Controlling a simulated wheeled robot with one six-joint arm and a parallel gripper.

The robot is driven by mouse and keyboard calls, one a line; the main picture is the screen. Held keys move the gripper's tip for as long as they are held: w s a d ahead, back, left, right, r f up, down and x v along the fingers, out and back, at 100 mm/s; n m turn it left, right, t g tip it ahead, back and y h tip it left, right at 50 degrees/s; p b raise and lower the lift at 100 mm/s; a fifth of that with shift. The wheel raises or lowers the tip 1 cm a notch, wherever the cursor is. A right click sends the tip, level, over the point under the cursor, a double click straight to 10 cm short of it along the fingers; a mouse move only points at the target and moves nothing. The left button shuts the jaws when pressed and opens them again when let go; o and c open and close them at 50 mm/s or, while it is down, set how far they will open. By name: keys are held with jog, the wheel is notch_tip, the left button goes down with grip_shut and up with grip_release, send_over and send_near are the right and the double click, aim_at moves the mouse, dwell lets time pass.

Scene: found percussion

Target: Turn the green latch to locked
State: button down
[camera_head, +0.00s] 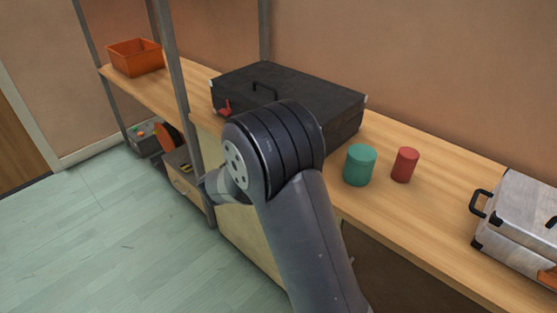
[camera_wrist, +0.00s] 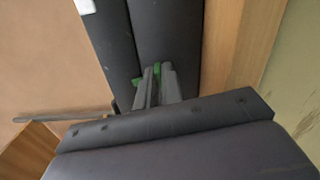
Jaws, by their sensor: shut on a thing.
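The green latch (camera_wrist: 157,68) shows in the wrist view as small green bits at and beside my fingertips. My gripper (camera_wrist: 154,80) is shut on it against the side of the black case (camera_wrist: 168,35). The fingers cover most of the latch, so its angle cannot be told. My arm hides the green latch and my gripper there.
A teal cylinder (camera_head: 360,165) and a red cylinder (camera_head: 405,164) stand on the shelf (camera_head: 440,205) right of the case. A silver case (camera_head: 520,220) is at far right. An orange bin (camera_head: 135,57) is at far left. A grey upright post (camera_head: 178,90) stands left of my arm.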

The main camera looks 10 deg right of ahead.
jog(key=shift+f+m+b, duration=0.25)
jog(key=shift+m+b, duration=0.75)
jog(key=shift+b, duration=0.55)
jog(key=shift+r, duration=0.1)
jog(key=c, duration=1.6)
grip_release()
jog(key=shift+o, duration=0.2)
jog(key=shift+a, duration=0.1)
jog(key=p+v, duration=0.1)
jog(key=v, duration=0.9)
jog(key=shift+s+a+p, duration=0.25)
jog(key=shift+s+p, duration=0.05)
